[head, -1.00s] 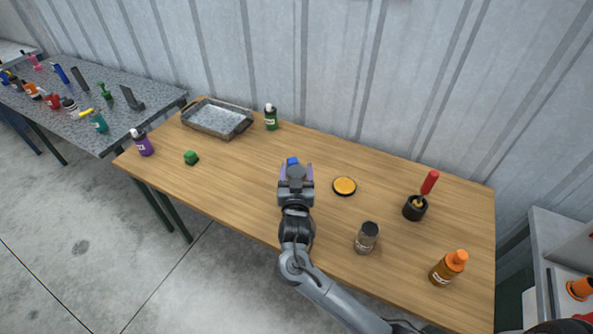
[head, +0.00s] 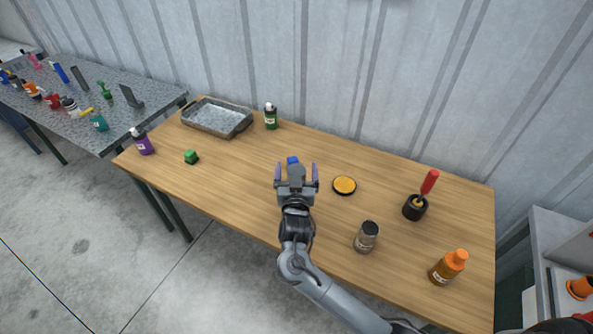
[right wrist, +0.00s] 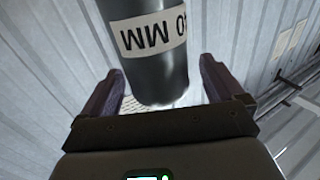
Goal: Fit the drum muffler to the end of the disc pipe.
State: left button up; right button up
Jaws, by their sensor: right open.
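My right gripper (head: 296,172) is open above the middle of the wooden table. In the right wrist view a dark grey cylinder (right wrist: 155,75) with a white label (right wrist: 154,30) reading "MM" is in front of the right gripper (right wrist: 165,90). Its rounded end shows between the spread fingers, with gaps on both sides. It may be the drum muffler, but I cannot tell for sure. I cannot make it out clearly in the head view. No disc pipe can be clearly identified. My left gripper is not in view.
A blue object (head: 292,160) shows just beyond the fingers. An orange disc (head: 344,185), a dark-lidded jar (head: 366,240), a black cup (head: 414,208) and an orange bottle (head: 446,268) stand right.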

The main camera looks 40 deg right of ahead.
jog(key=v, duration=1.1)
jog(key=s+d+f+n+y, duration=0.2)
jog(key=s+f+n+y, duration=0.2)
jog(key=s+f, duration=0.45)
jog(key=s+a+f+n+g+y, duration=0.3)
jog(key=s+a+g+y, duration=0.15)
jog(key=s, duration=0.25)
jog(key=s+a+f+n+g+y, duration=0.35)
jog(key=s+a+g, duration=0.2)
jog(key=s, duration=0.25)
notch_tip(320, 180, up, 26)
jog(key=p, duration=2.5)
jog(key=shift+w+r+p, duration=0.2)
jog(key=shift+p, duration=0.2)
